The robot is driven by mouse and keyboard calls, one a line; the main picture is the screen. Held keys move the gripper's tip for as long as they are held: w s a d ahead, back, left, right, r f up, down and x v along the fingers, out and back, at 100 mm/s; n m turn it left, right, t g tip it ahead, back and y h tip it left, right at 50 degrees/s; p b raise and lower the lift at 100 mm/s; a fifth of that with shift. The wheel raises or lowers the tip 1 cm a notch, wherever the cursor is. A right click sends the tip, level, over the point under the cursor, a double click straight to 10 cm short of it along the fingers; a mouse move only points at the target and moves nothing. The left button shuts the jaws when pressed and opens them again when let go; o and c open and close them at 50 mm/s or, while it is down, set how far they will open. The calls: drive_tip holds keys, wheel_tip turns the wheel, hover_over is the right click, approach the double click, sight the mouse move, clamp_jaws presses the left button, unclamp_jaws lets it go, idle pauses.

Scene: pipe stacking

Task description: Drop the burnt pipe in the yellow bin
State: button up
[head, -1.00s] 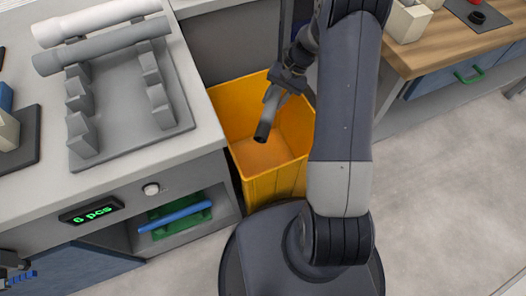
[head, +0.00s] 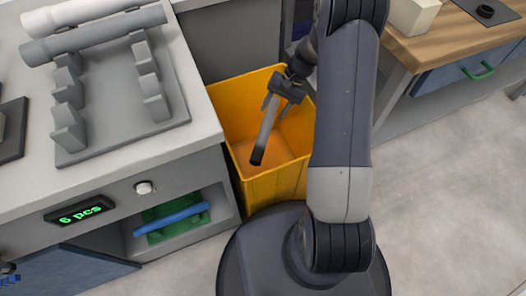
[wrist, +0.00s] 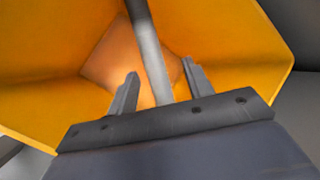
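The burnt pipe (head: 267,132), grey with a dark end, is tilted inside the mouth of the yellow bin (head: 270,190), dark end lower. My gripper (head: 273,106) is above the bin, pointing down into it. In the wrist view, the pipe (wrist: 150,50) lies between my two spread fingers (wrist: 158,70), with a gap showing on each side. The gripper is open and not clamped on the pipe. The yellow bin walls (wrist: 230,40) surround the view. Whether the pipe touches the bin floor cannot be told.
A grey rack (head: 120,110) on the left counter carries a white pipe (head: 90,12) and a grey pipe (head: 95,35). A "6 pcs" display (head: 80,214) and a blue pipe (head: 170,218) on a shelf are below. A wooden-topped bench (head: 440,40) stands right.

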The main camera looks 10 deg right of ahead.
drive_tip(key=shift+o, duration=1.1)
drive_tip(key=p+v, duration=0.3)
drive_tip(key=v, duration=0.8)
drive_tip(key=shift+f, duration=0.15)
drive_tip(key=b+x, duration=0.3)
drive_tip(key=x, duration=0.8)
drive_tip(key=shift+r+p, duration=2.15)
drive_tip(key=shift+r, duration=0.8)
drive_tip(key=shift+f, duration=0.1)
